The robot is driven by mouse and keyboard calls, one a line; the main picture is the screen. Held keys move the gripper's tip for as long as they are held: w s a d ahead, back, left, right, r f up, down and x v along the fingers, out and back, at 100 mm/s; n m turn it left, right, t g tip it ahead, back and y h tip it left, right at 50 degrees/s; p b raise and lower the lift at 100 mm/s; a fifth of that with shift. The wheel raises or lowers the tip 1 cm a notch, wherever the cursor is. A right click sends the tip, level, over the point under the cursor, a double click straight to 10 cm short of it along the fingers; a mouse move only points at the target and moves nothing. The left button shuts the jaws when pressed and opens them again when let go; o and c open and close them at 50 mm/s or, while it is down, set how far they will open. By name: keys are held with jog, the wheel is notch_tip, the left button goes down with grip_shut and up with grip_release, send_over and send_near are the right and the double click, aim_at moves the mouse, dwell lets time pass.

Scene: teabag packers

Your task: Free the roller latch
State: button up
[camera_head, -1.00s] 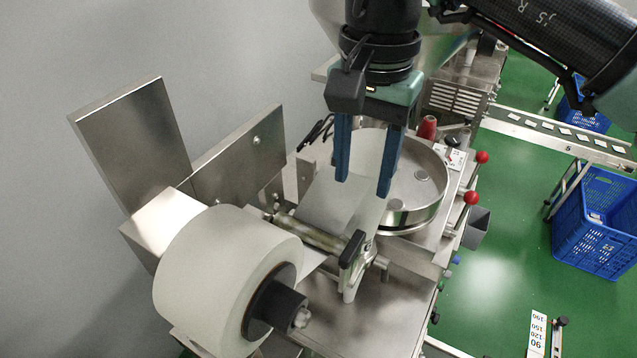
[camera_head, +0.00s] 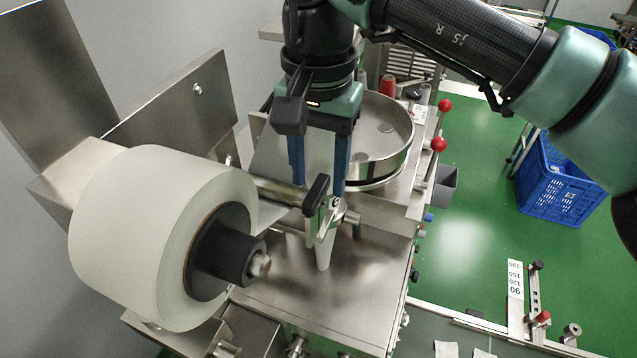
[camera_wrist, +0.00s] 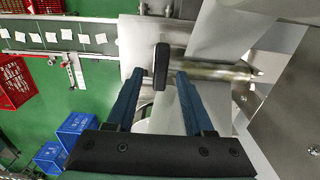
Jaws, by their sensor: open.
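The roller latch has a black handle (camera_head: 316,195), standing on a metal bracket at the near end of a steel roller (camera_head: 278,191). In the wrist view the black handle (camera_wrist: 162,66) lies between the two blue fingertips in the picture, just beyond them, and the roller (camera_wrist: 222,72) runs right from it. My gripper (camera_head: 319,187) is open and empty, pointing down just over the handle. Its blue fingers (camera_wrist: 158,75) stand on either side of the handle; I see no contact. White paper partly covers the roller.
A large white paper roll (camera_head: 150,235) on a black hub sits at the left near the latch. A round steel pan (camera_head: 385,135) and red-knobbed levers (camera_head: 439,144) stand behind and right. The steel plate (camera_head: 310,300) in front is clear. A blue crate (camera_head: 560,185) stands on the floor.

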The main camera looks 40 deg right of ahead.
jog(key=shift+f, duration=0.6)
grip_shut()
